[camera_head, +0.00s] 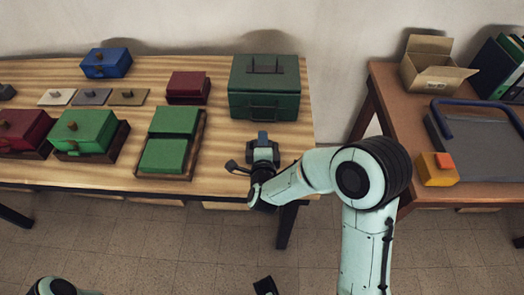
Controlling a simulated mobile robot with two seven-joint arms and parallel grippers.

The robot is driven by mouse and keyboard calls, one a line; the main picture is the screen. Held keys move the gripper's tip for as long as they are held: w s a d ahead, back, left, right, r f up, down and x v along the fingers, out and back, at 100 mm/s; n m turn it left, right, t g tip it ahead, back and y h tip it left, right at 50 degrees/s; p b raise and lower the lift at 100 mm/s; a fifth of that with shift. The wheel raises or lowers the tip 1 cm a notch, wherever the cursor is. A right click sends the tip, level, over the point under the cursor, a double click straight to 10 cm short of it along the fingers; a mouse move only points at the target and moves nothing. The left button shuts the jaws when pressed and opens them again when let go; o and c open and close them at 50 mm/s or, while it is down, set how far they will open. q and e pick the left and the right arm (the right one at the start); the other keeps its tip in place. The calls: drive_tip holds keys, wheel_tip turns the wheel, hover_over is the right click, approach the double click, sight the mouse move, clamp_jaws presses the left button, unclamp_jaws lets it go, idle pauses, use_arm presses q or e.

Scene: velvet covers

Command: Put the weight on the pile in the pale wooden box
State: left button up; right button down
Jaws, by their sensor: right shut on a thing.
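My right gripper (262,160) is over the right front part of the striped table, in front of the green metal box. It is shut on a small dark blue-grey thing (263,139), probably the weight; the gripper partly hides it. I cannot make out a pale wooden box with a pile in it. A dark tray (188,174) holds two green pads (172,121) to the left of the gripper. Part of my left arm shows at the bottom left, but I cannot make out its gripper.
The green metal box (264,105) and a dark red box (188,85) stand at the back. A blue box (106,66), several knobbed plates (92,98), a green knobbed block (88,130) and a red one (24,130) are left. Another table (398,92) stands right.

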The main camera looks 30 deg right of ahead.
wheel_tip(320, 180, up, 20)
drive_tip(key=p, duration=0.3)
drive_tip(key=shift+r+p, duration=0.2)
drive_tip(key=shift+p, duration=0.2)
